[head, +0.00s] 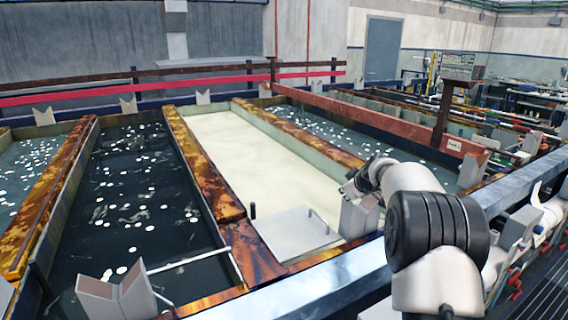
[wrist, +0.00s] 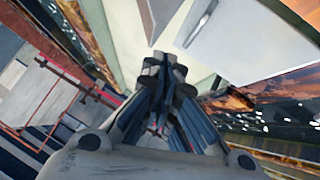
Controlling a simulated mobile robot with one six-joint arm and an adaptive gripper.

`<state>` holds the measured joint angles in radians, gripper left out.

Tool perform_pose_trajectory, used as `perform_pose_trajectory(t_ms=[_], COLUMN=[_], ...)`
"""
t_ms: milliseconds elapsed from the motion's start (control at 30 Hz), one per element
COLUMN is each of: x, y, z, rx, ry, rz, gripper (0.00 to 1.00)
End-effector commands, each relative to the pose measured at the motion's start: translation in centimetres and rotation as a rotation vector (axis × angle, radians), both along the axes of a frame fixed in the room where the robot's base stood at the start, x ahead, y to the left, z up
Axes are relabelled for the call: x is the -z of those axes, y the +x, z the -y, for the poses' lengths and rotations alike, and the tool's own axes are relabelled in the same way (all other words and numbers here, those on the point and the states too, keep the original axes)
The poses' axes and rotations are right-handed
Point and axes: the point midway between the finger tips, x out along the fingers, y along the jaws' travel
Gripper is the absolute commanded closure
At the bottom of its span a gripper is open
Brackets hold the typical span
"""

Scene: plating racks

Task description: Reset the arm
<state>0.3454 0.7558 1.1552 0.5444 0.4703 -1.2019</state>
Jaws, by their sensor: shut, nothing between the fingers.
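My arm reaches in from the right in the head view, its white and black links over the steel front rail. My gripper (head: 358,182) is at the far end of the arm, small and partly hidden behind the wrist, above the right side of the cream-filled tank. In the wrist view my gripper (wrist: 165,75) points away from the camera with its dark fingers together. Nothing shows between the fingers.
A cream tank (head: 240,150) lies between dark tanks with floating white discs (head: 140,200). Rusty dividers (head: 205,165) separate them. A grey lid plate (head: 292,230) and V-shaped saddles (head: 118,295) stand near the front. A steel rail (head: 320,278) runs along the front.

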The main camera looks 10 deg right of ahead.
Motion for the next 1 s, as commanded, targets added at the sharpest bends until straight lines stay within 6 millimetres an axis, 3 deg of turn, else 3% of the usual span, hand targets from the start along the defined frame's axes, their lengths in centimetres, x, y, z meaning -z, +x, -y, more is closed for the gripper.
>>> perform_pose_trajectory(t_ms=[133, 233, 367, 500, 633, 767, 900, 1000], x=[-2.7, -5.5, -8.4, -10.3, -10.8, -9.9, -7.7, -5.8], y=[-2.0, -5.4, -11.7, -19.3, -26.9, -34.8, -42.9, -47.4], z=[-2.6, -5.8, -10.2, -14.3, -17.2, -19.2, -20.4, -20.6], rx=[-0.001, 0.005, 0.029, 0.066, 0.114, 0.173, 0.248, 0.298], ry=[0.031, 0.073, 0.135, 0.189, 0.229, 0.257, 0.279, 0.287], rz=[-0.017, -0.051, -0.113, -0.181, -0.245, -0.304, -0.359, -0.389], gripper=[1.0, 1.0, 1.0, 1.0, 1.0, 1.0, 1.0, 1.0])
